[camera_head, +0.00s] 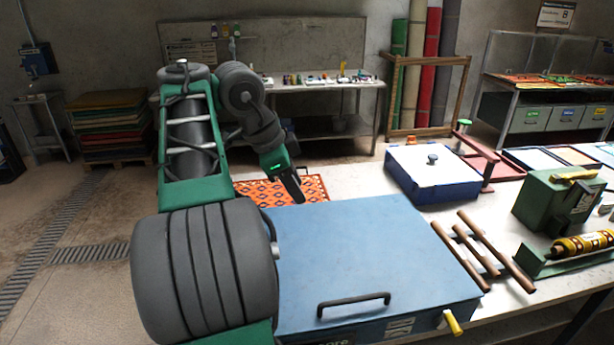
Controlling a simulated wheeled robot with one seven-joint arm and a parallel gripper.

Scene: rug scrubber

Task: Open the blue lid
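A large blue lid (350,255) lies flat and closed on a blue box on the workbench. A dark bar handle (353,301) stands near its front edge. A yellow-handled latch or lever (452,322) sticks out at the box's front right. My gripper (298,190) is above and behind the lid's far left corner, pointing down and right, apart from the handle. Its fingers are dark and overlap in this view, so I cannot tell whether they are open or shut. Nothing is seen held. My arm hides the box's left side.
An orange patterned rug (287,188) lies behind the lid. A smaller blue box with a white top (432,165) stands farther back. Wooden rods (497,251) lie right of the lid, near a green machine (556,200). Bare bench shows between them.

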